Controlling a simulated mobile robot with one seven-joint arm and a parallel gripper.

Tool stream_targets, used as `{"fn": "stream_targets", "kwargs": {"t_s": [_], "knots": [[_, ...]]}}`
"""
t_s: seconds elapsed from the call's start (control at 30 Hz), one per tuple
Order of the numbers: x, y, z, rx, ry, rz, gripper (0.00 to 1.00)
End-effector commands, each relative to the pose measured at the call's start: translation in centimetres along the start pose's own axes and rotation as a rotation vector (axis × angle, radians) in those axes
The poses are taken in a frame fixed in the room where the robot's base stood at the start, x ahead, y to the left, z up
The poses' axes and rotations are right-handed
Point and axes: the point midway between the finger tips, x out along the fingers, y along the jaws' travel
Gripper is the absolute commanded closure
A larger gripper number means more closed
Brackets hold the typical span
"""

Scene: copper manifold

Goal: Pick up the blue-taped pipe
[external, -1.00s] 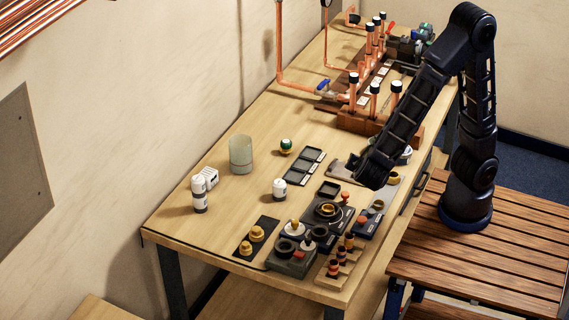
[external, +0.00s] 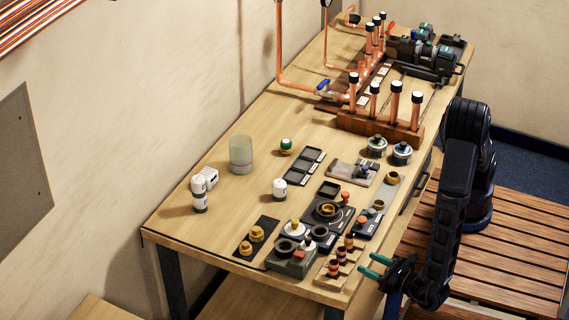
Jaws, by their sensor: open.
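Several upright copper pipes with dark and white tops stand in a wooden rack (external: 380,125) toward the back of the bench; one is the front right pipe (external: 416,110). Several short copper pieces with dark bands (external: 349,241) stand in a small stepped wooden holder (external: 327,281) at the bench's near right corner. I cannot make out blue tape on any pipe at this size. My gripper (external: 368,265) has green fingers, spread open and empty. It is just right of the small holder, by the bench's front edge, with its fingers pointing left.
Black trays and fittings (external: 327,210) crowd the near part of the bench. White bottles (external: 199,194) and a translucent cup (external: 241,154) stand at the left. Two lidded pots (external: 402,152) sit near the right edge. The bench's left middle is mostly clear.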

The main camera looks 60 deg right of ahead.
Motion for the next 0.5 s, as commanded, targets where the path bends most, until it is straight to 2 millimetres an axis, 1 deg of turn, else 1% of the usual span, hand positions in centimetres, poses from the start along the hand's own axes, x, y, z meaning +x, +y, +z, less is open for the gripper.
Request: {"fn": "stream_targets", "kwargs": {"t_s": [0.07, 0.17, 0.5], "knots": [[-0.1, 0.2, -0.2, -0.004, -0.005, 0.011, 0.52], [0.5, 0.2, -0.2, -0.005, -0.006, 0.011, 0.52], [5.0, 0.2, -0.2, -0.005, -0.004, 0.008, 0.52]]}}
